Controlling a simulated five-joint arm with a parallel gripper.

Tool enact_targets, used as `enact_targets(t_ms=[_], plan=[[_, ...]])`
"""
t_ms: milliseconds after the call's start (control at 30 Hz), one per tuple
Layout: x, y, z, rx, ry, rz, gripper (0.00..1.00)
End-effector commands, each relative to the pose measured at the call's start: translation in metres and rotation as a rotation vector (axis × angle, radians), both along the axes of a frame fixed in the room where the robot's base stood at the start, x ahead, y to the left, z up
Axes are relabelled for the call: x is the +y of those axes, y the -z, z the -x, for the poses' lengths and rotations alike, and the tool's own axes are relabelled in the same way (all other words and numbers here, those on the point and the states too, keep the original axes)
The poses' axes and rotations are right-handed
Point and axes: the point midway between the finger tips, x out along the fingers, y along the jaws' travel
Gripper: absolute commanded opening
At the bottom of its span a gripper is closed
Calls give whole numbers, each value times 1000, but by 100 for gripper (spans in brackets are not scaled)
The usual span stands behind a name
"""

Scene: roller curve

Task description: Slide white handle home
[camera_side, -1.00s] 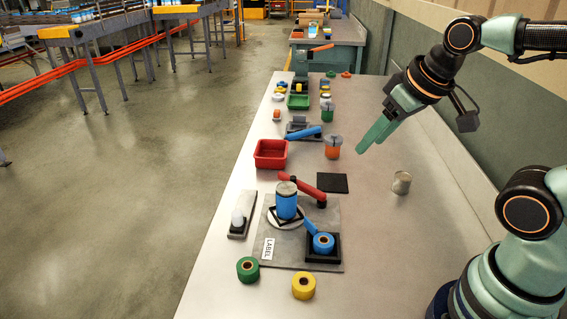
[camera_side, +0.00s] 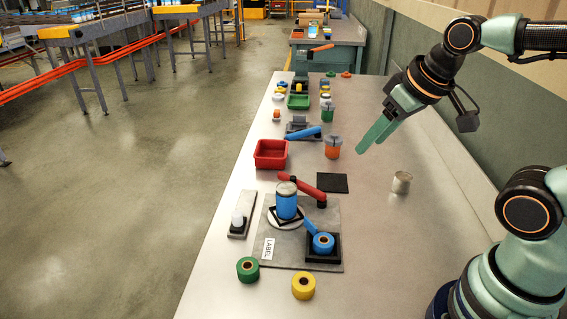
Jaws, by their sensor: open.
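The white handle (camera_side: 239,218) is a small rounded knob on a grey slide track (camera_side: 247,206), left of the grey base plate. It sits toward the near end of the track. My gripper (camera_side: 370,146) is open and empty, raised above the right part of the table, well to the right of and beyond the handle. Nothing is between its fingers.
A blue roll (camera_side: 323,243) sits in a black holder. Green (camera_side: 248,268) and yellow (camera_side: 303,285) rolls lie in front. A red bin (camera_side: 271,153) and metal can (camera_side: 402,182) stand apart.

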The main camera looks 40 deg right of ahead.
Motion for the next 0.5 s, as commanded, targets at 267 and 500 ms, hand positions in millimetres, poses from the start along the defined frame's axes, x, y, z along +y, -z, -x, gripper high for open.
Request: enact_targets(t_ms=[267,500], plan=[[3,-3,-6,15,-22,6,61],[26,-17,-49,107,-156,41,61]])
